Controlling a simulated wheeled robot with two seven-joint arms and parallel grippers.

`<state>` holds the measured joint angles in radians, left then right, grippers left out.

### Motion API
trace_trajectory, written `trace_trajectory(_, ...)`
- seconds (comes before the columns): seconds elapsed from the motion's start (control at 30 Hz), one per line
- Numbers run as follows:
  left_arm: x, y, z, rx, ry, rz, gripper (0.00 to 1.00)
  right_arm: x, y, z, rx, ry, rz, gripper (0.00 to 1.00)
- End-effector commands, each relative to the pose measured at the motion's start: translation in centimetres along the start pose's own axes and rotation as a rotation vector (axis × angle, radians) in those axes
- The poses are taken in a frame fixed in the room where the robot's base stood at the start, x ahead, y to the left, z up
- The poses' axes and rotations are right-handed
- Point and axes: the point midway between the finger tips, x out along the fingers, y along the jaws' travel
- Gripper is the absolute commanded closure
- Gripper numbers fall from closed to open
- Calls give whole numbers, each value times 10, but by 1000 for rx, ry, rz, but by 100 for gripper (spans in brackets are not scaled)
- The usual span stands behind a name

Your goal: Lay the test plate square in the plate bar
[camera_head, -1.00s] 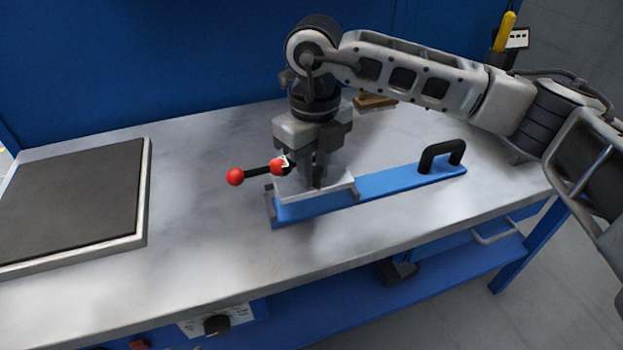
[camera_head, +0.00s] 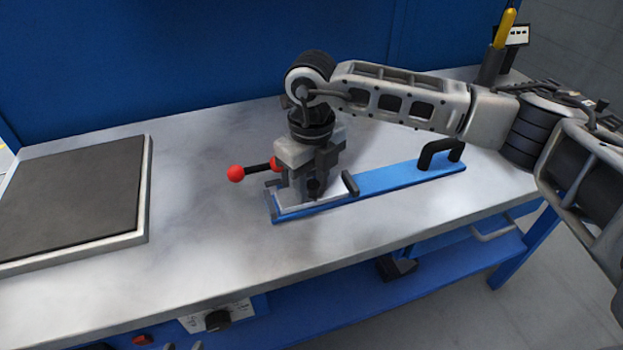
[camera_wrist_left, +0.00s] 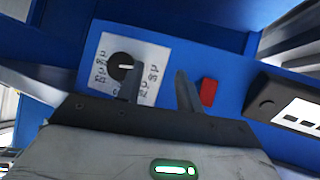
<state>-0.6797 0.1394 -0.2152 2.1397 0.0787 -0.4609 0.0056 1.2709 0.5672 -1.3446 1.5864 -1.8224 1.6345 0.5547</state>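The plate bar (camera_head: 400,180) is a long blue bar lying on the bench, with a black handle at its right end and dark stops around its left part. The test plate looks like the pale flat piece (camera_head: 318,203) on the bar's left part, between the stops; its far side is hidden by my gripper. Whether it lies fully square I cannot tell. My right gripper (camera_head: 306,198) points down right over this plate, at or close to it; its fingertips are not clear. My left gripper (camera_wrist_left: 160,85) shows only in the left wrist view, fingers apart and empty.
A black rod with red balls (camera_head: 236,174) sticks out left of my right gripper. A dark framed pad (camera_head: 75,200) fills the bench's left side. Bare bench lies between. The left wrist view shows a blue panel with a black knob (camera_wrist_left: 122,66) and red switch (camera_wrist_left: 208,92).

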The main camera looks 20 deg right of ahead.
Motion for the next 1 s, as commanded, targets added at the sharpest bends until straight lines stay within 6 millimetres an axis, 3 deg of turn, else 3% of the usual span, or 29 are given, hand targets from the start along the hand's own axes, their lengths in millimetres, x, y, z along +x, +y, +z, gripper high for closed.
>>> trace_trajectory(0.43, -2, 0, -4, 5, 3, -2, 64, -10, 0, 0, 0, -1, 0, 57)
trace_trajectory(0.8, 0, 0, 2, -4, 0, 2, 64, -86, 0, 1, 0, -4, 0, 57)
trace_trajectory(1.0, 0, 1, 0, -6, 7, 4, 64, -115, 0, 0, 0, -2, 0, 57)
